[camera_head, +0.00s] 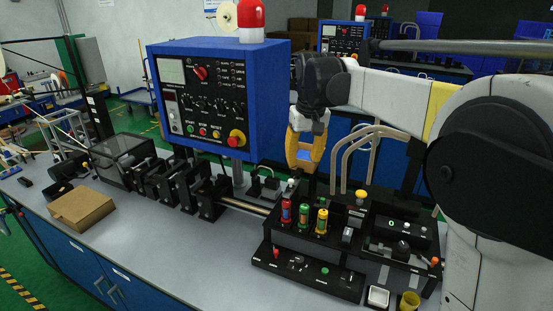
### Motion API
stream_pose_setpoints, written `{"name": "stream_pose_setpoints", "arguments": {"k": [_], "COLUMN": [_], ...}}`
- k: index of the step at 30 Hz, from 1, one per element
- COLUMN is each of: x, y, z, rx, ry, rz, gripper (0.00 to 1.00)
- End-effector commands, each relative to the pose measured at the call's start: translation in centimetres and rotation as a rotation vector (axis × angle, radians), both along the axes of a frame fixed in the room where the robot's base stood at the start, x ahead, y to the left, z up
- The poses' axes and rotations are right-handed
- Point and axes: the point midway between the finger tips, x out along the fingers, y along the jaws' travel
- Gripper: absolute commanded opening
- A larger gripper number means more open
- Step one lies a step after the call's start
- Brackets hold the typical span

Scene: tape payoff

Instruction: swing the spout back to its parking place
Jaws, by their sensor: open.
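My gripper (304,168), with yellow-orange fingers, points down above the black bench unit (290,240), near its back edge. It is open, and I see nothing clearly held in it. Bent beige tubes (372,134) rise behind the unit, just right of my gripper. They look like a spout, but I cannot tell for sure which part is the spout. A small dark fitting with a light top (291,186) stands just below and left of the fingertips; I cannot tell whether they touch. The parking place cannot be made out.
Red, green and yellow cylinders (304,214) stand upright in the black unit, close below my gripper. A blue control box (208,100) with a red lamp stands to the left. A cardboard box (81,209) lies at the bench's left. The front of the grey bench (190,250) is clear.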

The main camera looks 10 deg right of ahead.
Motion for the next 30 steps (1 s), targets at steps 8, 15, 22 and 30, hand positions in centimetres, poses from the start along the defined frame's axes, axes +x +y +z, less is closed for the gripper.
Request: {"name": "stream_pose_setpoints", "arguments": {"k": [8, 15, 22, 30], "x": [9.2, 11.5, 11.6, 11.6], "y": [-0.1, -0.1, -0.1, -0.1], "z": [-2.2, -4.6, -7.4, -12.8], "rx": [-0.006, -0.007, -0.007, -0.006], "ry": [0.149, 0.207, 0.212, 0.211], "rz": [0.046, 0.066, 0.067, 0.066], "gripper": [0.41, 0.41, 0.41, 0.41]}}
